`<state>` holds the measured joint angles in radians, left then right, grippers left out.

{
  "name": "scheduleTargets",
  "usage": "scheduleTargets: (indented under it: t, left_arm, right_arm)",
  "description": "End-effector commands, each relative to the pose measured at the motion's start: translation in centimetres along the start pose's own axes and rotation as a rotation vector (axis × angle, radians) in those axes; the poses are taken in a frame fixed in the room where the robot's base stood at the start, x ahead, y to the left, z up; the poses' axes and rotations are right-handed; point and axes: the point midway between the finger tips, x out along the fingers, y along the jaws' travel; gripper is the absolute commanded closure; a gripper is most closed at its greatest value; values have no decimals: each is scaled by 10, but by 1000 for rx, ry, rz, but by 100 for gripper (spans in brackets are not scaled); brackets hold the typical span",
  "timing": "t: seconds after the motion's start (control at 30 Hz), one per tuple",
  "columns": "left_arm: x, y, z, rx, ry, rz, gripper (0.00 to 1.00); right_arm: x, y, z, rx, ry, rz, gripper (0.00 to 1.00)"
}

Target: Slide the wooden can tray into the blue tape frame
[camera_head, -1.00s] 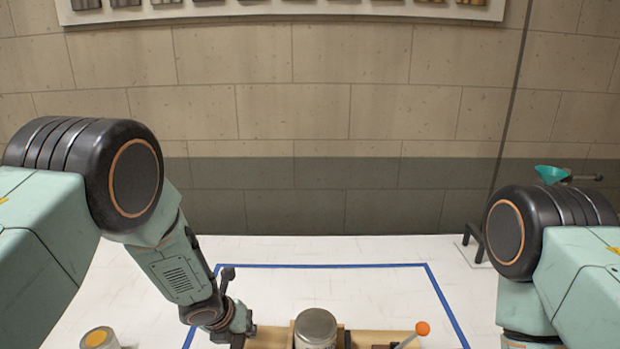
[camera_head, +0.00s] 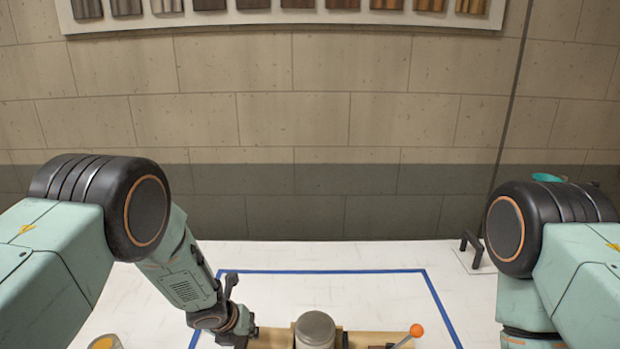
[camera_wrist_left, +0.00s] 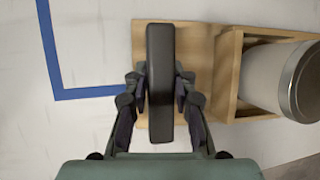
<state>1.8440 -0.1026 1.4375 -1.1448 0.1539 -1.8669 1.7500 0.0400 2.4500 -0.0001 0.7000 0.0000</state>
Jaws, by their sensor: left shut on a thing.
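The wooden can tray (camera_head: 270,339) is at the bottom of the head view, partly cut off, with a grey-lidded can (camera_head: 315,330) on it. The blue tape frame (camera_head: 330,271) runs behind the tray and down both sides; its near part is out of view. In the left wrist view, a tape corner (camera_wrist_left: 55,94) lies left of the tray (camera_wrist_left: 196,48); a finger hides where that strip meets the tray. My left gripper (camera_head: 246,332) is at the tray's left end, its fingers shut on the black handle (camera_wrist_left: 160,60). My right gripper is below the picture.
A stick with an orange ball (camera_head: 416,330) rises at the tray's right. A yellow-topped can (camera_head: 104,342) stands left of the tape. A black stand (camera_head: 471,246) is at the back right. White table surface behind the tray is clear.

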Motion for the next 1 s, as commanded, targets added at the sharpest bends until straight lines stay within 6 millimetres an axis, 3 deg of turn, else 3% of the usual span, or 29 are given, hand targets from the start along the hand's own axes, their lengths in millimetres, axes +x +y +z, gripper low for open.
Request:
scheduleTargets:
  t: [0.1,0.13,0.43,0.77,1.0]
  left_arm:
    - [0,-1,2,-2,-5,-3,100]
    - [0,-1,2,-2,-5,-3,75]
    - [0,0,1,0,-2,-1,49]
    - [0,1,-2,3,4,2,48]
    - [-27,0,0,1,0,1,48]
  right_arm:
    - [1,0,0,0,0,0,48]
    - [1,0,0,0,0,0,48]
    - [1,0,0,0,0,0,48]
    - [1,0,0,0,0,0,48]
    - [1,0,0,0,0,0,48]
